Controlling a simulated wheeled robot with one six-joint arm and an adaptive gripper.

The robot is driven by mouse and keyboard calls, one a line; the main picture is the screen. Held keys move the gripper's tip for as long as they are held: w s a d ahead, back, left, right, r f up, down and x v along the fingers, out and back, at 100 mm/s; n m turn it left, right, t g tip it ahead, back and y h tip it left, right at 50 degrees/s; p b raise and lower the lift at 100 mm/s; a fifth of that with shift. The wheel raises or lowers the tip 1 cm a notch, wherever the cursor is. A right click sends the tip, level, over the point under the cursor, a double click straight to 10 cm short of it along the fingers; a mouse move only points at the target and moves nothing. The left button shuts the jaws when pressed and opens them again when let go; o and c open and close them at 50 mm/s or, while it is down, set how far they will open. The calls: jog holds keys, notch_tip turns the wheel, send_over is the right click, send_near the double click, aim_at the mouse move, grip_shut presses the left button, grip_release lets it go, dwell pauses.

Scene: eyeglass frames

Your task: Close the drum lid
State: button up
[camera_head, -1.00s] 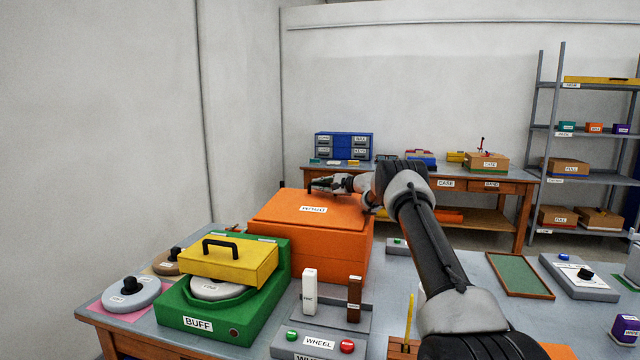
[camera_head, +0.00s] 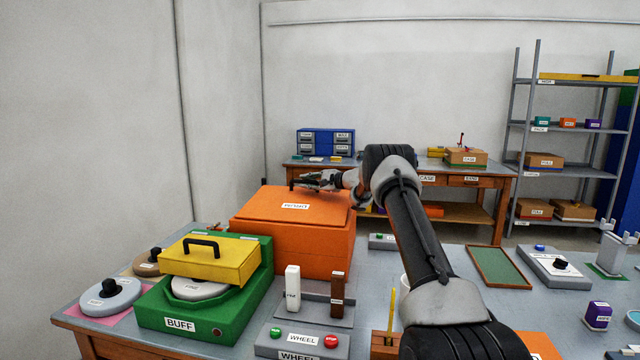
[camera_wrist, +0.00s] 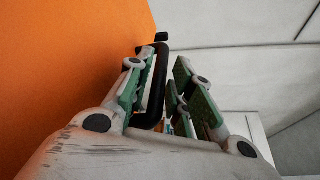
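A large orange box (camera_head: 310,250) stands at the back left of the table. It is likely the drum, but its label is not clearly readable. Its orange lid (camera_head: 310,213) lies down on the box, with no clear gap showing. A black handle (camera_head: 292,184) is at the lid's far left edge. My gripper (camera_head: 308,182) is at the lid's far edge, beside this handle. In the wrist view the black handle (camera_wrist: 158,85) runs between my gripper's fingers (camera_wrist: 162,72), which stand apart. Handle contact with the left finger cannot be told.
A green BUFF machine (camera_head: 180,322) with a yellow handled cover (camera_head: 210,262) stands in front of the box. A grey WHEEL unit (camera_head: 302,340) and upright white and brown blocks are nearby. A green tray (camera_head: 497,266) lies right of my arm.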

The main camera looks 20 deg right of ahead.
jog(key=r, duration=0.1)
send_over(328, 198)
jog(key=shift+w+r, duration=0.2)
